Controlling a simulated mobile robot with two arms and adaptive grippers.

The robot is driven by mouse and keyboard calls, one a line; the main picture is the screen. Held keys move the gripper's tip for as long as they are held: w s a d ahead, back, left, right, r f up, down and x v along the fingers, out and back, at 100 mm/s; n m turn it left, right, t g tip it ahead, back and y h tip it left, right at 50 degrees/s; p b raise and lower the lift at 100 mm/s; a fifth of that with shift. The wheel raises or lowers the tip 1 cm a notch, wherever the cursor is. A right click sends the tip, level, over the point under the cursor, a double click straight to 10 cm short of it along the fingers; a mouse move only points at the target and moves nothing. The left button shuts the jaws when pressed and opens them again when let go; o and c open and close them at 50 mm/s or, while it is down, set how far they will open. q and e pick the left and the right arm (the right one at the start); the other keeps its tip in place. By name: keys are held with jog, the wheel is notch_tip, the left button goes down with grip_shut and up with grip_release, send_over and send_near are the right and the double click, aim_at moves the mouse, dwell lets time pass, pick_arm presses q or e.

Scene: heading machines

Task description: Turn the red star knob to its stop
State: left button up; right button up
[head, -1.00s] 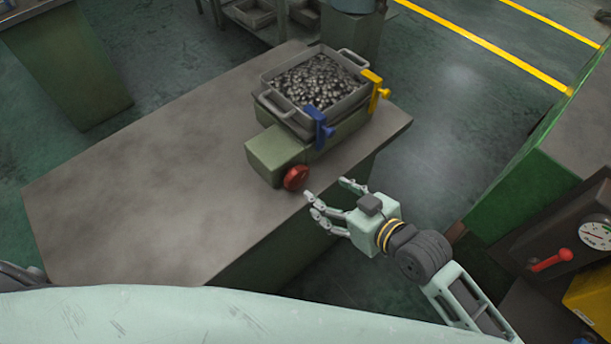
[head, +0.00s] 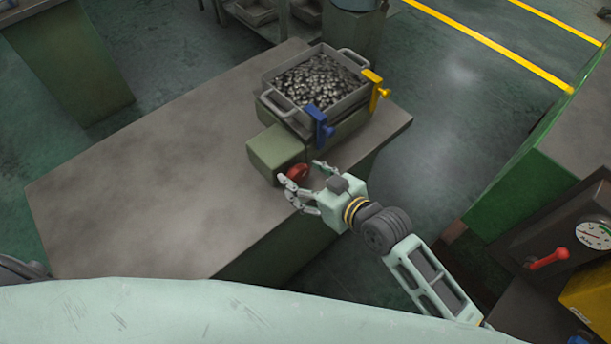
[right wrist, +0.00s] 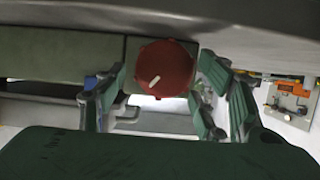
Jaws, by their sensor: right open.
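The red star knob (head: 298,172) is on the front end of a green block fixture (head: 274,150) on the grey table. In the right wrist view the knob (right wrist: 165,70) shows its round face with a white pointer mark, tilted towards upper right. My right gripper (head: 303,180) is open, with its fingers on either side of the knob. In the right wrist view its fingers (right wrist: 160,95) flank the knob; whether they touch it I cannot tell. The knob is partly hidden by the fingers in the head view. My left gripper is not in view.
A grey tray of metal parts (head: 353,98) sits on the fixture, with a blue clamp (head: 319,122) and a yellow clamp (head: 376,88) beside it. The table's left part (head: 150,190) is clear. A machine panel with a gauge and red lever (head: 549,259) stands at right.

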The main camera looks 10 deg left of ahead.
jog(key=c, duration=0.9)
jog(key=shift+c, duration=0.5)
jog(key=shift+w+r, duration=0.1)
jog(key=shift+r, duration=0.05)
jog(key=shift+w+d+m, duration=0.1)
jog(key=shift+d+m, duration=0.05)
jog(key=shift+m, duration=0.15)
jog(key=shift+w+m+g+b, duration=0.1)
jog(key=shift+m+g+b, duration=0.25)
jog(key=shift+b, duration=0.3)
jog(key=shift+w+d+f+m+y+b, duration=0.1)
jog(key=shift+f+m+y+b, duration=0.15)
jog(key=shift+m+y+b, duration=0.35)
jog(key=m+g+y+b, duration=0.1)
jog(key=m+b, duration=0.1)
jog(key=b, duration=0.2)
jog(key=shift+w+d+g, duration=0.1)
jog(key=shift+g, duration=0.25)
